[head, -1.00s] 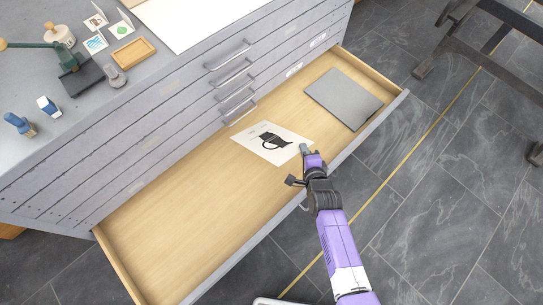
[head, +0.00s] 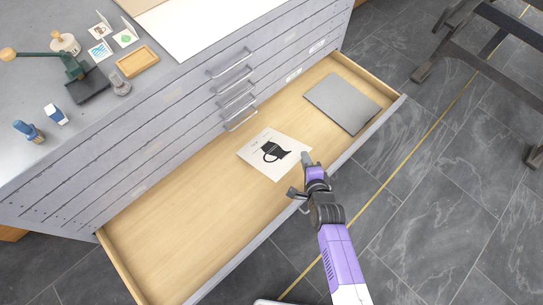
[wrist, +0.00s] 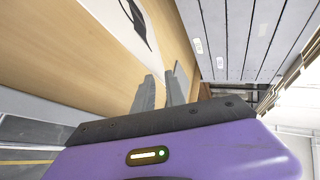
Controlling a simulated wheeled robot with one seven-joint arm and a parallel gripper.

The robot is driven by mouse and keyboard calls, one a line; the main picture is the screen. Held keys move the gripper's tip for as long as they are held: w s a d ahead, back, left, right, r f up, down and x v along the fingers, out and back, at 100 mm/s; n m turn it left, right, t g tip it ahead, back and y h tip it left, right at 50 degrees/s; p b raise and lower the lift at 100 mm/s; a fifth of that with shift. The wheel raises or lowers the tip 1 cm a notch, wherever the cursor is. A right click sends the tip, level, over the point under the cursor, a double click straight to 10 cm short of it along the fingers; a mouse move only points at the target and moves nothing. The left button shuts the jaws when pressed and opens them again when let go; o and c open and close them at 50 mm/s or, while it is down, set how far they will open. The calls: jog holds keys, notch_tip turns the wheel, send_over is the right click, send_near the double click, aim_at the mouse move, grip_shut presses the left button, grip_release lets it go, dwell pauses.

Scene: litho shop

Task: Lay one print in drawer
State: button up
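The print (head: 259,154), a white sheet with a black jug-like picture, is inside the pulled-out drawer (head: 170,225), over its bare wooden floor near the middle. It looks about flat; a small gap beneath cannot be ruled out. My gripper (head: 306,157) is at the print's right corner, close to the drawer's front edge. In the wrist view, my gripper's two grey fingers (wrist: 161,85) stand a little apart with a narrow gap between them. The print (wrist: 112,18) shows just beyond the fingertips, partly cut off by the top edge.
A grey flat sheet or folder (head: 342,102) lies in the drawer's right end. The drawer's left half is clear. The cabinet top (head: 45,155) holds a wooden tray (head: 137,61), small cards, bottles and a green-handled tool. A dark metal frame (head: 480,60) stands on the floor at right.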

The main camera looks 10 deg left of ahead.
jog(key=shift+p+v, duration=0.85)
jog(key=shift+v, duration=1.5)
notch_tip(320, 180, up, 7)
jog(key=s+p, duration=0.2)
jog(key=p, duration=0.5)
jog(key=shift+s+d+r, duration=0.15)
jog(key=shift+s+d, duration=0.15)
jog(key=shift+d, duration=0.1)
